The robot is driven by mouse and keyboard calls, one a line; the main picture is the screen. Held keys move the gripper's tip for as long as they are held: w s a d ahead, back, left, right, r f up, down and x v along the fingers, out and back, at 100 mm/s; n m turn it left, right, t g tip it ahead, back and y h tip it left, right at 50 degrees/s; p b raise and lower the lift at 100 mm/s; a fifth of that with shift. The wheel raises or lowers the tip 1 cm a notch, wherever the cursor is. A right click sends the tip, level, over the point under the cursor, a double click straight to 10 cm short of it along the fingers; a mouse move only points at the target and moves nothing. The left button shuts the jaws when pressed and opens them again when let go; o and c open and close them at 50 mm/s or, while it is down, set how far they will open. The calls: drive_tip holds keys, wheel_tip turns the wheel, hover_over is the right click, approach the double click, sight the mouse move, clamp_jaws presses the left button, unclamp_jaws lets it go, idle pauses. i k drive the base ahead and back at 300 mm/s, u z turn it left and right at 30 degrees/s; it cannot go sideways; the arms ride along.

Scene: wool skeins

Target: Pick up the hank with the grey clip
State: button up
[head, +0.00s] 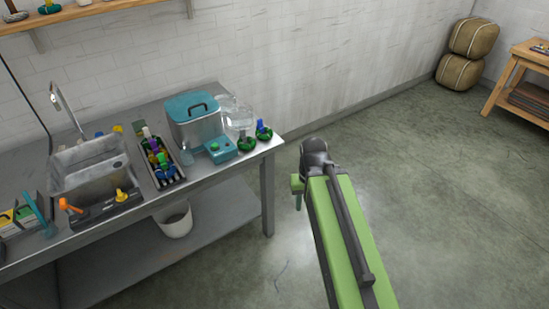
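Two small dark green hanks sit at the right end of the metal table. The right one (264,134) has a blue clip on top; the left one (246,143) has a top too small and dark to tell its clip colour. More small hanks stand on the wall shelf, one (14,14) at the far left and one (50,7) with a green base; their clips are unclear. I cannot make out a grey clip for certain. My green arm reaches up the middle of the picture, right of the table. My gripper (298,190) shows only partly at its far end, apart from the hanks; its fingers are not clear.
The table (225,171) holds a sink (90,168), a rack of coloured items (158,160), a teal-lidded tank (193,121) and a glass jar (238,119). A white bucket (174,220) stands below. The floor right of the table is clear; sacks (460,72) and a wooden table (535,58) stand farther back.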

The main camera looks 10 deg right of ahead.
sight(242, 139)
drive_tip(key=z, duration=0.05)
drive_tip(key=k, duration=0.55)
drive_tip(key=u, duration=0.55)
drive_tip(key=i, duration=1.25)
drive_tip(key=u, duration=0.85)
drive_tip(key=i, duration=0.3)
drive_tip(key=u, duration=0.2)
